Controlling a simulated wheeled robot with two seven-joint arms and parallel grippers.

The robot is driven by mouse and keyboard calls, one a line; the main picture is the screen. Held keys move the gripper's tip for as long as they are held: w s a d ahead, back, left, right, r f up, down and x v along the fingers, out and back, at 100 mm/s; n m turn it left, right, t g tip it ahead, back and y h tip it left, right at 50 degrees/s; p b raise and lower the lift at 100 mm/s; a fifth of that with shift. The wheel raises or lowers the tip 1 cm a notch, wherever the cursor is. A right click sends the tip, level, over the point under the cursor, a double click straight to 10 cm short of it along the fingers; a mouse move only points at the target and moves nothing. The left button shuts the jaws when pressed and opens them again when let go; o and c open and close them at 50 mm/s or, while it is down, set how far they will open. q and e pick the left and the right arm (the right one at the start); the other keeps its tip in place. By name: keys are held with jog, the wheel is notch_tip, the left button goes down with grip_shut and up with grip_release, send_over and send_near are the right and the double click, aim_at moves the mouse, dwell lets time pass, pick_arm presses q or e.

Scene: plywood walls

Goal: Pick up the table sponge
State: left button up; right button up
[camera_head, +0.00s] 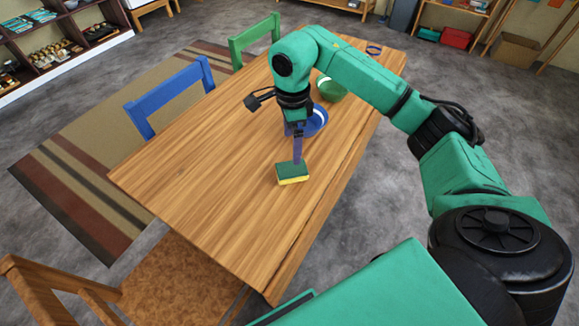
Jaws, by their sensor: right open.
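The table sponge (292,175), green on top with a yellow lower side, lies near the middle of the wooden table (200,200). My right arm reaches in from the right, and my right gripper (297,158) points down at the sponge's far edge. Its fingers look purple-blue and overlap the back of the sponge in the picture. The gripper is open; whether a finger touches the sponge I cannot tell. My left gripper is not in view.
Behind my gripper are a blue bowl (318,119) and a green bowl (332,91), partly hidden by my arm. A blue chair (170,92), a green chair (254,37) and a wooden chair (165,290) stand around the table. The table's near left part is clear.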

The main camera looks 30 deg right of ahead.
aim_at(292, 168)
notch_tip(292, 168, down, 11)
jog(key=shift+f+p, duration=0.1)
jog(key=shift+p, duration=1.15)
jog(key=shift+w+f, duration=0.1)
jog(key=shift+f, duration=0.15)
jog(key=c, duration=1.4)
notch_tip(292, 168, up, 20)
jog(key=shift+r+b, duration=0.1)
jog(key=shift+b, duration=0.8)
jog(key=shift+c, duration=0.2)
jog(key=o, duration=0.9)
jog(key=shift+c, duration=0.2)
jog(key=c, duration=0.6)
